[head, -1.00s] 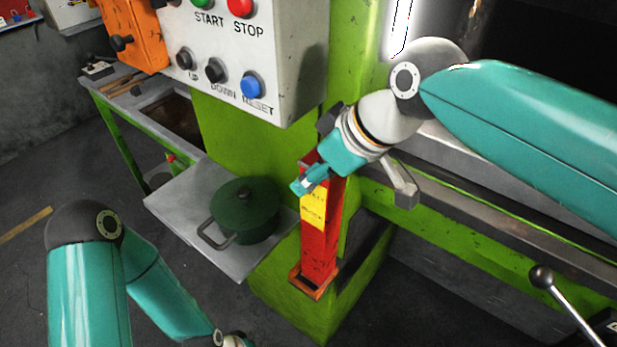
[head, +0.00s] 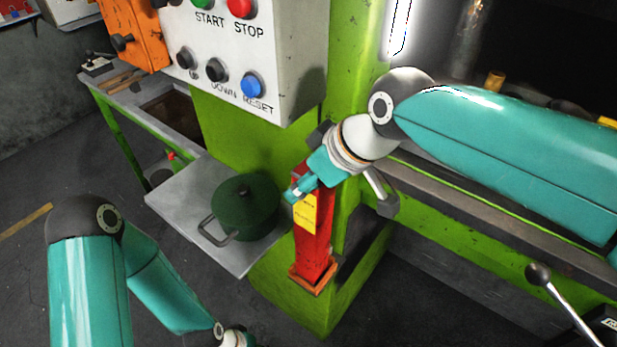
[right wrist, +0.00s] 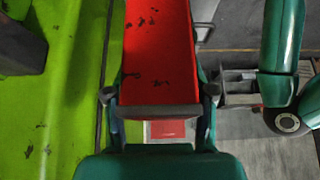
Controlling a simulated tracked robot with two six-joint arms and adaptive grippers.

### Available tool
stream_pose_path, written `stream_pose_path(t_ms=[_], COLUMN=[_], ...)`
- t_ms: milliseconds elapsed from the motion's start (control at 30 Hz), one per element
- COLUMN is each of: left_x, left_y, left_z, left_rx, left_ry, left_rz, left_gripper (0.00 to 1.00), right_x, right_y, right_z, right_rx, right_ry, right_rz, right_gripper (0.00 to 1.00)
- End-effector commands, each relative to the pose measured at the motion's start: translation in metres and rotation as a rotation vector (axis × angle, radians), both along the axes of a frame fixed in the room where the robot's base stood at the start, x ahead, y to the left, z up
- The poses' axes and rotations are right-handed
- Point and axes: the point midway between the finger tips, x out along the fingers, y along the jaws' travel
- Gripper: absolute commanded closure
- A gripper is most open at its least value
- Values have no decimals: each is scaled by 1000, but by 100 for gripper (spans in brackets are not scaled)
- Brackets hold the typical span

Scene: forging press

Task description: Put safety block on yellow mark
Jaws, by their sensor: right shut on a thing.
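The safety block is a tall red post (head: 314,250) with a yellow label and an orange-brown end plate, nearly upright in front of the green press column in the head view. My right gripper (head: 303,187) is shut on its upper part. In the right wrist view the red block (right wrist: 160,40) runs between the fingers of the right gripper (right wrist: 160,112). I cannot tell whether the block's lower end touches anything. A small yellow patch (head: 607,122) shows at the right edge, partly hidden by my right arm; I cannot tell if it is the yellow mark.
A green lidded pot (head: 245,207) sits on a grey shelf (head: 175,205) just left of the block. A button panel (head: 285,55) hangs above. The press bed's edge (head: 470,205) runs to the right, with a ball-ended lever (head: 540,275) in front.

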Motion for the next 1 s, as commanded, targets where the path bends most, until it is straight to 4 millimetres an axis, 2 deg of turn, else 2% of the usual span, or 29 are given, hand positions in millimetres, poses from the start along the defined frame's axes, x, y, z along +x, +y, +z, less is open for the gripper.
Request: stream_pose_path(t_ms=[67,100,267,667,867,1000], left_x=[0,0,0,0,0,0], left_y=[0,0,0,0,0,0], left_z=[-3,-3,-2,-3,-6,-11], left_rx=[0,0,0,0,0,0], left_ry=[0,0,0,0,0,0], left_rz=[0,0,0,0,0,0], left_gripper=[60,60,60,60,60,60], right_x=[1,0,0,-1,-8,-12], right_y=[0,0,0,-1,-11,-24], right_z=[-1,-4,-3,-1,19,46], right_rx=[5,0,-1,1,3,3], right_ry=[-5,0,1,-1,-5,-6], right_rz=[-1,0,0,0,0,-2], right_gripper=[100,44,19,19,19,19])
